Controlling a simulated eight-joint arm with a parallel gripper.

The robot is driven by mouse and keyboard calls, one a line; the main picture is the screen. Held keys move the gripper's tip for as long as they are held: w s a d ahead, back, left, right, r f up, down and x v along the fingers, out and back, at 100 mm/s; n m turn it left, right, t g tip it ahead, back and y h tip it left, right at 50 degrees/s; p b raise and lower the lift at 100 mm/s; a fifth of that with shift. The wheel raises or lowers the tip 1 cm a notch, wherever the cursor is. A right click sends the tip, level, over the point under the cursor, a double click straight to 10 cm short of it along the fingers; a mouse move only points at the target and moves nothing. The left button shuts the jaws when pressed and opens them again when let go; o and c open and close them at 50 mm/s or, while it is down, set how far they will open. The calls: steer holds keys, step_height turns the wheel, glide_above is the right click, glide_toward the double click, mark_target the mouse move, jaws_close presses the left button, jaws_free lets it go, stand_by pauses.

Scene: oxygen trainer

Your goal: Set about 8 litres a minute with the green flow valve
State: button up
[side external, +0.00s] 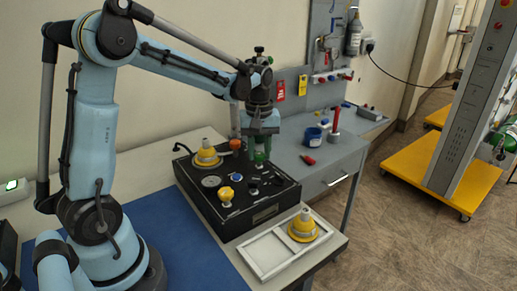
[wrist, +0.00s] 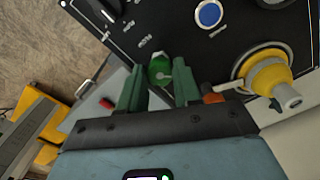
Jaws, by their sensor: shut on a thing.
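The black oxygen trainer box (side external: 240,222) stands on the table, its top panel carrying knobs, dials and a small display. My gripper (side external: 261,158) points straight down over the panel's far right part. In the wrist view my green fingers (wrist: 159,84) stand on both sides of the round green flow valve (wrist: 159,68), shut on it. The valve's near side is partly hidden by the fingers, and no flow reading is legible. An orange knob (side external: 235,145) sits to the left of my gripper and shows in the wrist view (wrist: 212,98).
A yellow and white cone-shaped fitting (side external: 207,153) rises from the panel near my gripper. A yellow knob (side external: 226,195) and a blue button (side external: 237,177) are nearer. A white tray (side external: 262,255) holds a similar fitting (side external: 303,227). A grey bench (side external: 335,165) adjoins behind.

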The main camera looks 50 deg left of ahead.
mark_target(259, 154)
steer(key=o, duration=1.1)
steer(key=shift+c, duration=0.2)
steer(key=shift+r, duration=0.15)
step_height(259, 154, up, 12)
steer(key=s+d+f+m+t, duration=0.7)
steer(key=s+d+m, duration=0.3)
steer(key=d+m, duration=0.1)
steer(key=shift+s+f+m, duration=0.15)
steer(key=shift+s+m, duration=0.25)
steer(key=shift+m, duration=0.1)
